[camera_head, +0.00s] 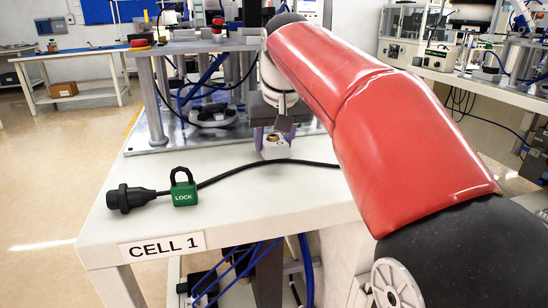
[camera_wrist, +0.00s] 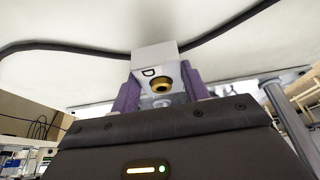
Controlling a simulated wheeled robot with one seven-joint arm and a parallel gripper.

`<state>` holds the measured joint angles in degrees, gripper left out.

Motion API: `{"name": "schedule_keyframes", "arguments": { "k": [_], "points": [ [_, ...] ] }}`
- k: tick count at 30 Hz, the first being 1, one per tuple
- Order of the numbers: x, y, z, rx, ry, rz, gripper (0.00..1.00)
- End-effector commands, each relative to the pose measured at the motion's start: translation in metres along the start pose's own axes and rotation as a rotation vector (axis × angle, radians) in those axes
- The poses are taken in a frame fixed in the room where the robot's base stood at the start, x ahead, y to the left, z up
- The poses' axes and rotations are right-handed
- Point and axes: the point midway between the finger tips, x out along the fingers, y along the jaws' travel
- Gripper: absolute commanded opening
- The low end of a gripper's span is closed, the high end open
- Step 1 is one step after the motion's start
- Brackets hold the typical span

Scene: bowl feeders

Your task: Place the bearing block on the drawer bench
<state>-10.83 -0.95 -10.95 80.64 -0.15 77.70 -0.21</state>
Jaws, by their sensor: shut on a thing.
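The bearing block is a small pale block with a brass bore. It shows in the head view (camera_head: 276,152) low over the white CELL 1 table, and large in the wrist view (camera_wrist: 152,56). My gripper (camera_head: 274,142) has its purple fingers closed on either side of the block, also clear in the wrist view (camera_wrist: 160,82). I cannot tell whether the block touches the tabletop. No bench with visible drawers can be made out; a blue-topped bench (camera_head: 85,51) stands at the back left.
The white CELL 1 table (camera_head: 240,205) carries a black cable (camera_head: 240,170) in front of the block, with a connector (camera_head: 130,197) and a green padlock (camera_head: 184,190). A metal-legged machine (camera_head: 157,110) stands behind. Open floor (camera_head: 60,160) lies to the left.

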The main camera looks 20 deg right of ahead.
Motion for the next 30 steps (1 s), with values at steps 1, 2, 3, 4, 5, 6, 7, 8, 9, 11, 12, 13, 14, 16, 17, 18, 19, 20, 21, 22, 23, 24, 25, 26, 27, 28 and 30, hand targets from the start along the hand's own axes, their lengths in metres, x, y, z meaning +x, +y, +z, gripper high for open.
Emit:
{"name": "schedule_keyframes", "arguments": {
  "k": [1, 2, 3, 4, 5, 6, 7, 8, 9, 11, 12, 13, 14, 16, 17, 18, 19, 20, 21, 22, 23, 24, 25, 26, 27, 28, 30],
  "points": [
    [0.008, 0.0, 0.004, 0.0, 0.0, 0.0, 0.16],
    [0.013, 0.0, 0.006, 0.0, -0.002, 0.0, 0.16],
    [0.019, 0.0, 0.008, 0.0, -0.002, 0.0, 0.16],
    [0.023, 0.0, 0.01, 0.0, -0.001, -0.001, 0.16],
    [0.026, 0.0, 0.011, 0.0, -0.002, -0.001, 0.16],
    [0.029, 0.0, 0.012, 0.0, -0.001, -0.001, 0.16],
    [0.03, 0.0, 0.013, 0.0, 0.0, 0.0, 0.16],
    [0.031, 0.0, 0.013, 0.0, 0.0, 0.0, 0.16],
    [0.031, 0.0, 0.013, 0.0, 0.001, 0.0, 0.16],
    [0.031, 0.0, 0.013, 0.0, 0.001, 0.0, 0.16],
    [0.031, 0.0, 0.013, 0.0, 0.001, 0.0, 0.16],
    [0.031, 0.0, 0.013, 0.0, 0.001, 0.0, 0.16],
    [0.031, 0.0, 0.013, 0.0, 0.001, 0.0, 0.16],
    [0.031, 0.0, 0.013, 0.0, 0.001, 0.0, 0.16],
    [0.032, 0.0, 0.013, 0.0, 0.0, 0.0, 0.16],
    [0.034, 0.0, 0.014, 0.0, 0.0, 0.0, 0.16],
    [0.034, 0.0, 0.014, 0.0, -0.001, 0.0, 0.47],
    [0.033, 0.0, 0.014, 0.0, -0.001, 0.0, 0.5],
    [0.033, 0.0, 0.014, 0.0, -0.001, 0.0, 0.56],
    [0.033, 0.0, 0.014, 0.0, -0.001, 0.0, 0.6],
    [0.033, 0.0, 0.014, 0.0, -0.001, 0.0, 0.64],
    [0.033, 0.0, 0.014, 0.0, -0.001, 0.0, 0.67],
    [0.033, 0.0, 0.014, 0.0, -0.001, 0.0, 0.67],
    [0.033, 0.0, 0.014, 0.0, -0.001, 0.0, 0.67],
    [0.033, 0.0, 0.014, 0.0, -0.001, 0.0, 0.67],
    [0.033, 0.0, 0.014, 0.0, -0.001, 0.0, 0.67],
    [0.033, 0.0, 0.014, 0.0, -0.001, 0.0, 0.67]
  ]
}}
